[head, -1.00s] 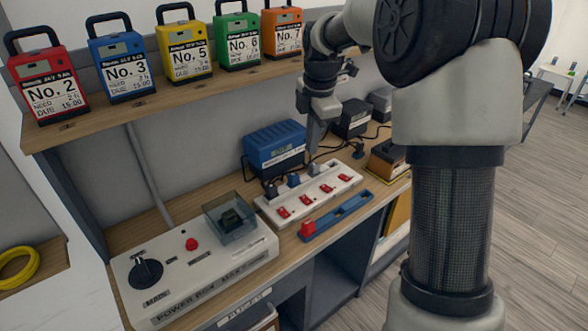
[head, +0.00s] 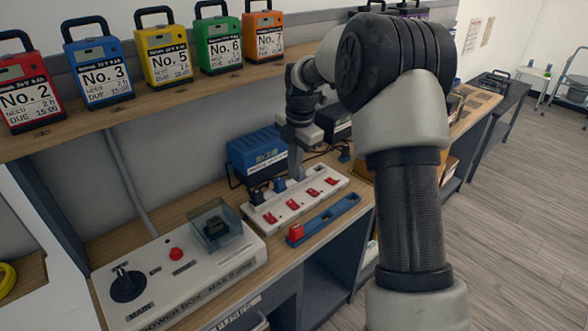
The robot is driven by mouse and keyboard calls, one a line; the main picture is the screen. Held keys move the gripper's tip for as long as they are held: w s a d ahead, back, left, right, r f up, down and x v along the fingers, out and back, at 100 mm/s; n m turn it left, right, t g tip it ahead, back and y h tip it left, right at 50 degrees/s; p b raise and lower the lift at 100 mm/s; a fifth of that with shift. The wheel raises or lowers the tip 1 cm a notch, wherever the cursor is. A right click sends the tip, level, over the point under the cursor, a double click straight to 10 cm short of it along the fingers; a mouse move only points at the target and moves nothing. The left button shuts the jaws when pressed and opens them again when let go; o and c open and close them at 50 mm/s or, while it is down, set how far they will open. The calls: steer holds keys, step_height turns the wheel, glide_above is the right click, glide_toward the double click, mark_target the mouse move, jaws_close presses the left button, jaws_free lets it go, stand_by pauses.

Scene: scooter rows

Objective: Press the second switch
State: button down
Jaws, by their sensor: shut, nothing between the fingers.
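A white power strip (head: 300,214) lies on the bench with a row of several red rocker switches. The second switch from the left (head: 293,204) sits between the first switch (head: 270,218) and the third switch (head: 313,193). My gripper (head: 296,173) points down over the back part of the strip, behind the second and third switches. Its fingers are shut and empty. I cannot tell how far the tips are above the strip. A dark plug (head: 257,196) and a blue plug (head: 279,185) stand in the strip's back row, left of the gripper.
A blue charger (head: 258,152) stands behind the strip. A power box (head: 190,268) with a knob and clear cover (head: 213,224) is at left. Numbered battery packs (head: 163,50) line the shelf above.

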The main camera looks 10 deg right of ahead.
mark_target(291, 203)
steer(key=f, duration=0.7)
steer(key=w+f+b, duration=0.1)
steer(key=f, duration=0.3)
steer(key=shift+a, duration=0.3)
steer(key=shift+w+f, duration=0.1)
steer(key=shift+f, duration=0.15)
steer(key=shift+s, duration=0.2)
steer(key=shift+s+d, duration=0.4)
steer(key=shift+s, duration=0.2)
